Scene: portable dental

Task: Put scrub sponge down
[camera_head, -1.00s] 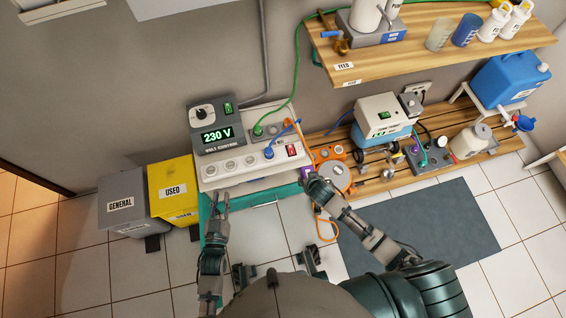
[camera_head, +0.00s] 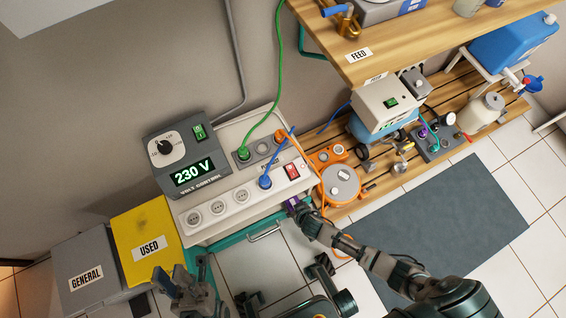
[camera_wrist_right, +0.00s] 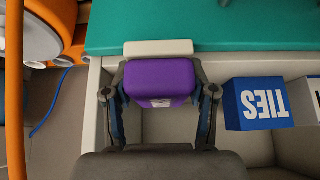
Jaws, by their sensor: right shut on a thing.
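The scrub sponge (camera_wrist_right: 160,80) is a purple block, with a cream strip along its far edge in the right wrist view. My right gripper (camera_wrist_right: 160,92) is shut on it, one finger on each side. In the head view the right gripper (camera_head: 297,208) and the purple sponge (camera_head: 291,203) are at the right front corner of the white cart. In the wrist view the sponge is over a pale open compartment (camera_wrist_right: 235,150), near a teal surface; whether it touches anything is unclear. My left gripper (camera_head: 173,281) is open and empty near the yellow bin.
A blue box marked TIES (camera_wrist_right: 252,104) is right of the sponge in the wrist view. The cart carries a 230 V control unit (camera_head: 185,150) and a socket strip (camera_head: 228,203). A yellow USED bin (camera_head: 145,225) stands left. An orange cable (camera_head: 310,165) hangs close to my right gripper.

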